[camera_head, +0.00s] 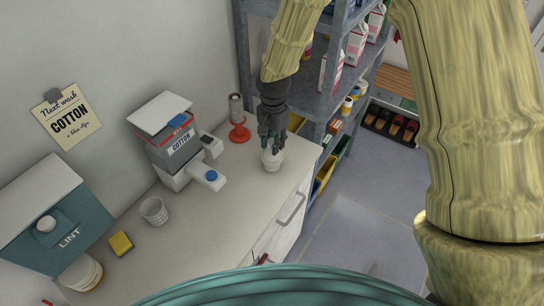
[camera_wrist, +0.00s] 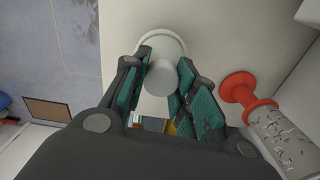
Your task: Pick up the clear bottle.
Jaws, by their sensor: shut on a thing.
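A pale, whitish bottle (camera_head: 272,160) is at the far right part of the counter, directly below my gripper (camera_head: 271,140). It looks more white than clear. In the wrist view the bottle (camera_wrist: 162,76) shows end-on, with a round pale top and a wider rim behind it. My gripper (camera_wrist: 165,88) has its teal-padded fingers on either side of the top and is shut on it. The bottle looks upright; I cannot tell whether its base touches the counter.
A red stand (camera_head: 239,134) holding a grey patterned cylinder is close by on the left. A cotton dispenser (camera_head: 172,135), striped cup (camera_head: 154,211), yellow sponge (camera_head: 120,244) and teal lint box (camera_head: 70,240) are farther left. Grey shelves (camera_head: 312,104) stand beyond the counter (camera_head: 215,235).

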